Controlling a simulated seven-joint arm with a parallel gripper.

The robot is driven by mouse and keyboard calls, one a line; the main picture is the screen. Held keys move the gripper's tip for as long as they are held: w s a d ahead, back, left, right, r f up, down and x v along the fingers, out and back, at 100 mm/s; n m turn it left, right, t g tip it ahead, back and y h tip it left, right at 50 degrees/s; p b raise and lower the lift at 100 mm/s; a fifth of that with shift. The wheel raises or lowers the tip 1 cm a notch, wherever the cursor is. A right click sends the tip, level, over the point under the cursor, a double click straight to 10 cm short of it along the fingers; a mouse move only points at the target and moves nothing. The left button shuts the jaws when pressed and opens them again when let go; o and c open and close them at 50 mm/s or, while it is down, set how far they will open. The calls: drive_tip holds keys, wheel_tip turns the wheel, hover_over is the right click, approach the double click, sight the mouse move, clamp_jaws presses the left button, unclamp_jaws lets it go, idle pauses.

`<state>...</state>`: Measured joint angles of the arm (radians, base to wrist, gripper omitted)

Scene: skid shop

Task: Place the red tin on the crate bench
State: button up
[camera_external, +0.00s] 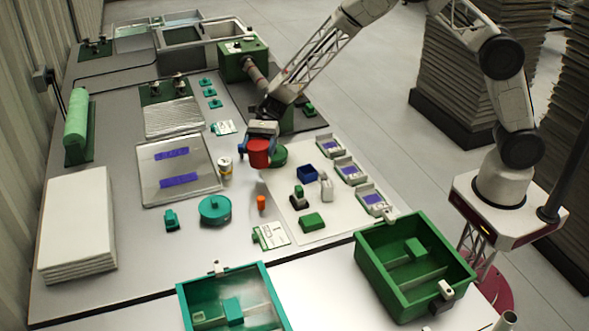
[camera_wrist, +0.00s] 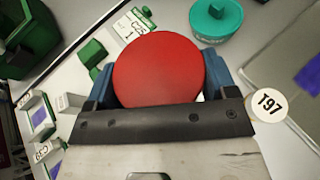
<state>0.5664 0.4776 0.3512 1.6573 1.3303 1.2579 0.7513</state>
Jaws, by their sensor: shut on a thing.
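The red tin (camera_external: 258,153) is held upright above the work table, and its round red top fills the middle of the wrist view (camera_wrist: 158,70). My gripper (camera_external: 260,145) is shut on it, with a blue finger on each side in the wrist view (camera_wrist: 160,78). The tin's far underside is hidden. The front bench (camera_external: 328,292), bearing two crates, lies nearer the camera than the tin; I take it as the crate bench. A bare stretch of it shows between the crates.
A green crate (camera_external: 362,246) and a teal crate (camera_external: 183,308) stand on the front bench.

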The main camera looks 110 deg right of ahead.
idle(0.3)
drive_tip(key=w+a+n+g+y, duration=0.2)
drive_tip(key=w+a+n+g, duration=0.1)
drive_tip(key=a, duration=2.5)
drive_tip(key=s+a+n+g, duration=0.1)
drive_tip(key=s+a, duration=0.1)
drive_tip(key=a, duration=1)
drive_tip(key=s+a+n+g, duration=0.2)
drive_tip(key=s+a, duration=0.1)
drive_tip(key=a, duration=0.9)
drive_tip(key=shift+s, duration=0.1)
hover_over(330, 299)
wheel_tip(330, 299, down, 6)
drive_tip(key=shift+f, duration=0.15)
drive_tip(key=shift+f, duration=1.8)
drive_tip(key=shift+f, duration=0.15)
